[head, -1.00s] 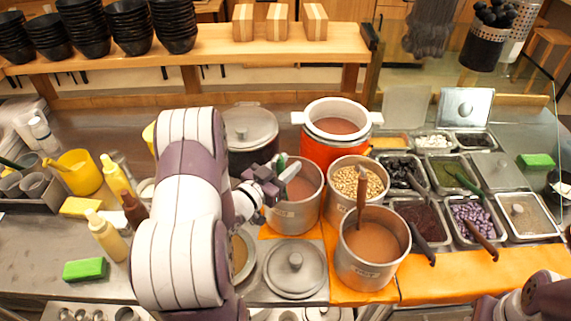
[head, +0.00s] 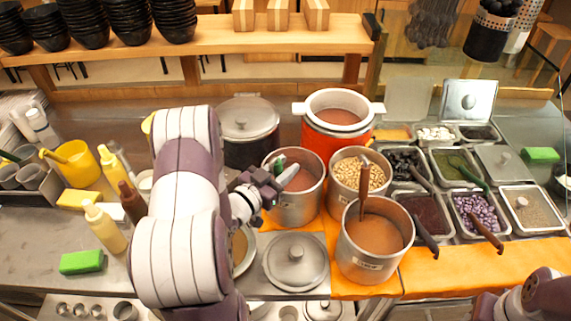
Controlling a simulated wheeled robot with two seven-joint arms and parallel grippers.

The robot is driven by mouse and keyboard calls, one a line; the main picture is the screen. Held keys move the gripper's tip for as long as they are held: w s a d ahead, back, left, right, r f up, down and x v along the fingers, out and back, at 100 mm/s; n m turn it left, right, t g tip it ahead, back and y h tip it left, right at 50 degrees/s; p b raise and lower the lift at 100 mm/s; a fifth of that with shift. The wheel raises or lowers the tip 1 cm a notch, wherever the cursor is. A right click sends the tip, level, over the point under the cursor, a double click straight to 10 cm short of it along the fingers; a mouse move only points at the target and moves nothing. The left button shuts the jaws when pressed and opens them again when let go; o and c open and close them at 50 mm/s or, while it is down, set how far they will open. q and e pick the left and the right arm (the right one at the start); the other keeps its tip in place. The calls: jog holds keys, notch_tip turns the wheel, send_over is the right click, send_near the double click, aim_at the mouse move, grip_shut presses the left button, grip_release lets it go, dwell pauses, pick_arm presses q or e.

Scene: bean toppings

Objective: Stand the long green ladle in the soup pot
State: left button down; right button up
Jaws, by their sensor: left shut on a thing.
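My left gripper (head: 272,186) is at the left rim of a steel pot (head: 298,214) of brown soup, shut on a slim thing. A green piece (head: 279,163) shows just above the gripper, over the pot opening, and looks like part of the green ladle. The fingers and wrist hide most of the ladle, and I cannot tell how deep it reaches. A purple and white link of my right arm shows at the bottom right; its gripper is out of view.
A pot of beans (head: 345,203) and a front soup pot (head: 364,262) with a brown-handled ladle stand close on the right. An orange soup warmer (head: 318,149) is behind. A loose lid (head: 295,278) lies in front. Topping trays (head: 425,230) fill the right side.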

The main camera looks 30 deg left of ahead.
pick_arm(q)
jog(key=shift+s, duration=0.35)
jog(key=c, duration=0.7)
grip_release()
jog(key=s+r+p, duration=0.1)
jog(key=r+p, duration=0.2)
jog(key=r, duration=0.1)
jog(key=r+p, duration=0.4)
jog(key=s+r+p, duration=0.1)
jog(key=r+p, duration=0.2)
jog(key=shift+s+r+p, duration=0.3)
jog(key=shift+r+p, duration=0.05)
jog(key=shift+r, duration=0.05)
jog(key=shift+s+r+p, duration=0.2)
jog(key=shift+r+p, duration=0.15)
jog(key=shift+r, duration=0.1)
jog(key=shift+f, duration=0.1)
